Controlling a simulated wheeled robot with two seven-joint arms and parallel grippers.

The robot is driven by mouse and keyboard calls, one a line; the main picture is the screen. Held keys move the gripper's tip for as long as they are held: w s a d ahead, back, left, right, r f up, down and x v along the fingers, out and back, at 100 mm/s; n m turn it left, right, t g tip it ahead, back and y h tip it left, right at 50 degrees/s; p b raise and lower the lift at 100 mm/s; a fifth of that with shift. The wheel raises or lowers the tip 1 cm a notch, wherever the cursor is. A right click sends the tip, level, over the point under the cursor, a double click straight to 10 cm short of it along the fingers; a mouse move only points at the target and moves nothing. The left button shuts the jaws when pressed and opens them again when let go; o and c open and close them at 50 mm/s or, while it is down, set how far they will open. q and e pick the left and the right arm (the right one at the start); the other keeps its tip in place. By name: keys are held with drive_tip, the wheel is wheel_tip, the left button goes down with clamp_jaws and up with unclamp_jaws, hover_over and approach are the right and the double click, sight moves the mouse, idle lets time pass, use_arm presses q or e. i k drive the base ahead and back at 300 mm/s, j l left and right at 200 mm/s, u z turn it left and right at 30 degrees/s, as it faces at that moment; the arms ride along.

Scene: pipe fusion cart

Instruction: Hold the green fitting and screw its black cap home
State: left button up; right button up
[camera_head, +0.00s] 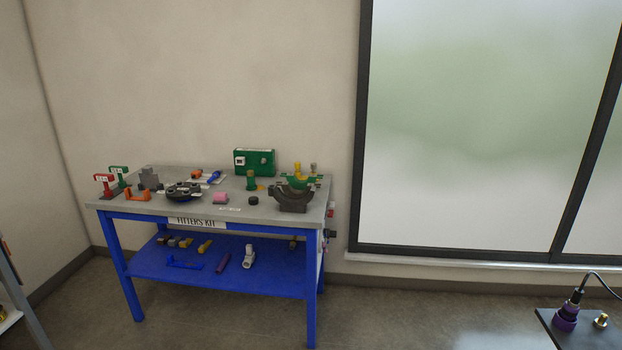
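What looks like the green fitting (251,181) stands upright on the grey top of the blue fitters' cart, right of the middle. A small black round piece (253,200), which looks like the black cap, lies apart from it on the same top, just in front. Both are small in the head view, so threads and details cannot be made out. Neither of my grippers is in view, and nothing is seen touching the fitting or the cap.
The cart top (160,206) also holds a dark clamp saddle (293,199), a black ring tool (184,191), a pink piece (220,198) and a green box (262,162). The lower blue shelf (200,278) carries several tools. Floor before the cart is clear. A dark table (560,335) stands at lower right.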

sight(251, 185)
drive_tip(key=i+l, duration=0.1)
drive_tip(key=i, duration=0.45)
drive_tip(key=i+u, duration=0.15)
drive_tip(key=i, duration=0.4)
drive_tip(key=i+l, duration=0.2)
drive_tip(key=i, duration=0.3)
drive_tip(key=i+l+u, duration=0.3)
drive_tip(key=i+l, duration=0.15)
drive_tip(key=i+l+u, duration=0.15)
drive_tip(key=l, duration=0.2)
drive_tip(key=i+l+u, duration=0.35)
drive_tip(key=l, duration=0.3)
drive_tip(key=i+l+u, duration=0.15)
drive_tip(key=l, duration=0.2)
drive_tip(key=i+l+u, duration=0.15)
drive_tip(key=l, duration=0.25)
